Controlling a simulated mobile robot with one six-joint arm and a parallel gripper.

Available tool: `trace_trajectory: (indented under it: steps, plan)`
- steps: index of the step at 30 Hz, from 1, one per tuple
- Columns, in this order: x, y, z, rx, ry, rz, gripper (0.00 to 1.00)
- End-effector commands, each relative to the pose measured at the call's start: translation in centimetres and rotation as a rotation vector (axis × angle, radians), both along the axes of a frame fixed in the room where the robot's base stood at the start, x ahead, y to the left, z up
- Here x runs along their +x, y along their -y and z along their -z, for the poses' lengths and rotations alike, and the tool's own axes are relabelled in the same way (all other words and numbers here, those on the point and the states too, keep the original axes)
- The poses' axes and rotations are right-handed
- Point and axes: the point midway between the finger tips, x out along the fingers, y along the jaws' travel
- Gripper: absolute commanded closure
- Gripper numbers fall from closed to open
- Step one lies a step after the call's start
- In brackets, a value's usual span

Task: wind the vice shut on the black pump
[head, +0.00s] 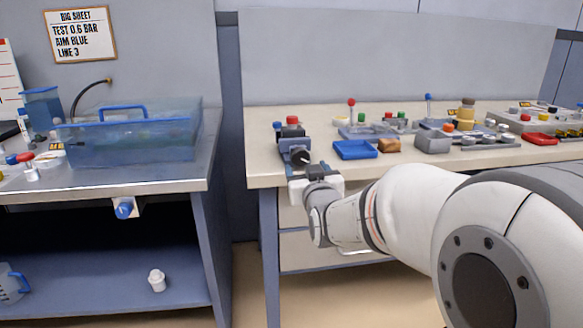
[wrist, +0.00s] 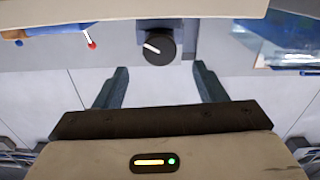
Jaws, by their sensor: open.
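The vice (head: 287,144) stands at the left front corner of the beige bench. A dark pump with a red cap (head: 292,121) appears to sit in it; the contact with the jaws is too small to make out. The vice's round black knob (head: 301,157) faces me over the bench's front edge. In the wrist view the knob (wrist: 155,46) carries a white mark and lies just beyond my fingertips, roughly centred between them. My gripper (head: 311,170) is open and empty in front of the knob. Its spread fingers also show in the wrist view (wrist: 161,72).
A blue tray (head: 355,150) and a brown block (head: 389,146) lie right of the vice. A grey fixture (head: 433,142) stands farther right. A left bench holds a clear blue tank (head: 135,138). A gap separates the benches. My arm covers the bench's right front.

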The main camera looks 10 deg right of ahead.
Motion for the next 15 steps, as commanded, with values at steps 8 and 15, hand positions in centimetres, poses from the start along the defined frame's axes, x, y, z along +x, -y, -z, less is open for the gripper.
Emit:
trace_trajectory:
  steps: [8, 15]
  plan:
    - [4.4, 0.0, 0.1, 0.0, -0.001, 0.0, 0.35]
    - [6.8, 0.0, 0.0, 0.0, -0.002, -0.001, 0.35]
